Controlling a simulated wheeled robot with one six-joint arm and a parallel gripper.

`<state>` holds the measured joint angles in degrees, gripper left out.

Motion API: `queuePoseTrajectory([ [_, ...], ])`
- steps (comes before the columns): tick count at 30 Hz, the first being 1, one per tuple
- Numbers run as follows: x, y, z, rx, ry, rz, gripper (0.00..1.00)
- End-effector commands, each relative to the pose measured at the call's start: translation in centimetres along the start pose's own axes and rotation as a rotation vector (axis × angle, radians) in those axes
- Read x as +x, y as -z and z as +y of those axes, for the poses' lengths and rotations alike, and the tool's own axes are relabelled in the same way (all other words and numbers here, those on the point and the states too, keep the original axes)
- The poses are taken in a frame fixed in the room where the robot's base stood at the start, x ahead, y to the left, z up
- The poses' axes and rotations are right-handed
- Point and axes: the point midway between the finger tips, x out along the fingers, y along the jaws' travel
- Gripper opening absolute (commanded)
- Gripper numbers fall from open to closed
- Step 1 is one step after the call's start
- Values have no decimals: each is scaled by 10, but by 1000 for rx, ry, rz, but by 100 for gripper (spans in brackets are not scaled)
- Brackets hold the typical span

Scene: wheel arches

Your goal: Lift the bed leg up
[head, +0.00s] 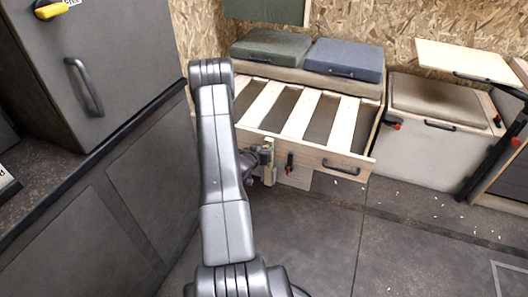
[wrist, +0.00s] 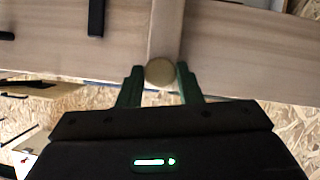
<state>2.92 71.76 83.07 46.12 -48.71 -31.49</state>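The bed leg (head: 269,164) is a pale wooden post at the near left corner of the slatted pull-out bed frame (head: 326,160). It hangs upright against the front board. In the wrist view the leg (wrist: 165,28) crosses the wooden board, with a round wooden end or knob (wrist: 159,71) in front of it. My gripper (wrist: 160,72) has its two green fingers on either side of this knob, with no clear gap, so it looks shut on it. In the head view my gripper (head: 252,162) is at the leg, partly hidden by my arm.
Cushions (head: 344,58) lie behind the slats. A grey cabinet (head: 90,70) stands close on the left. The floor (head: 400,240) at front right is free apart from small pale bits.

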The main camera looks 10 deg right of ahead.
Motion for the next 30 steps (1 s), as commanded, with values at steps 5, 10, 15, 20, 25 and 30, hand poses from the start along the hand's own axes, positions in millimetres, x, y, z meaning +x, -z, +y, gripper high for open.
queuePoseTrajectory([
  [5,0,3,0,2,0,4,52],
  [10,0,2,0,1,0,2,52],
  [15,-10,2,0,0,1,0,52],
  [20,-40,3,-1,-2,4,0,52],
  [25,-81,3,-1,-2,4,0,52],
  [30,-114,4,0,-1,2,3,52],
])
